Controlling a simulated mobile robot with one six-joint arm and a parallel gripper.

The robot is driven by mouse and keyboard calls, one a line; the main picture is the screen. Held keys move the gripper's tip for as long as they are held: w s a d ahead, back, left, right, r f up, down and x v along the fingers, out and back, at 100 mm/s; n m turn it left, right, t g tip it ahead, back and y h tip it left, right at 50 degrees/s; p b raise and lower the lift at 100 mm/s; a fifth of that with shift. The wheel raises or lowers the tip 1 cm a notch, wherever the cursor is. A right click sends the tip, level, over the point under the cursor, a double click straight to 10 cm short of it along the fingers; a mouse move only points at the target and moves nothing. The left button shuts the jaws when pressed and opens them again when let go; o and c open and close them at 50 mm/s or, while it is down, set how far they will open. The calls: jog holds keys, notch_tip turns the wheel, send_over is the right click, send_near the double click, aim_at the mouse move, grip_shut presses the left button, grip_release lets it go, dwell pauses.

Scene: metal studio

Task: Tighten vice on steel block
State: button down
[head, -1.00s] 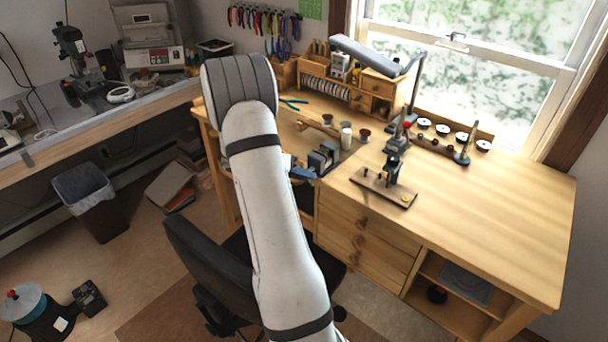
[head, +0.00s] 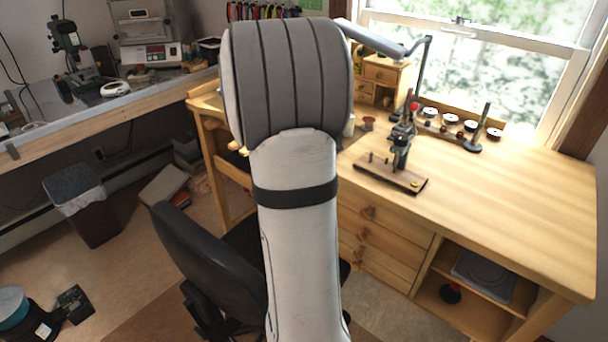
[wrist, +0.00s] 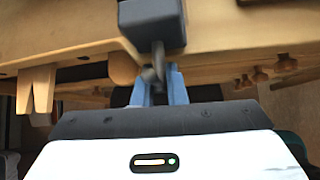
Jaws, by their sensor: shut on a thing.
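In the wrist view the dark grey vice (wrist: 152,24) sits at the wooden bench's edge, at the top of the picture. A grey handle (wrist: 157,52) hangs from its near side. My gripper (wrist: 158,78) has its two blue fingers on either side of this handle, low in front of the bench edge, and is shut on it. In the head view my own arm hides the vice, the handle and the gripper. I cannot make out the steel block or the jaw gap in either current view.
The wooden workbench (head: 500,205) has clear top on the right. A small press on a board (head: 402,150) stands near its front edge. A black chair (head: 200,255) stands in front of the bench. A bin (head: 85,200) is at the left.

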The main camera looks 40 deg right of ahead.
jog(key=t+b, duration=0.1)
jog(key=b, duration=0.2)
jog(key=f+m+t+b, duration=0.1)
jog(key=t+b, duration=0.1)
jog(key=b, duration=0.2)
jog(key=shift+m, duration=0.3)
jog(key=m+t+b, duration=0.1)
jog(key=t+b, duration=0.1)
jog(key=b, duration=0.5)
jog(key=shift+f+m+t, duration=0.1)
jog(key=shift+m+t, duration=0.2)
jog(key=t+b, duration=0.1)
jog(key=b, duration=0.2)
jog(key=m+t+b, duration=0.1)
jog(key=b, duration=0.1)
jog(key=shift+r+h+b, duration=0.3)
jog(key=shift+h+b, duration=0.1)
jog(key=shift+b, duration=0.3)
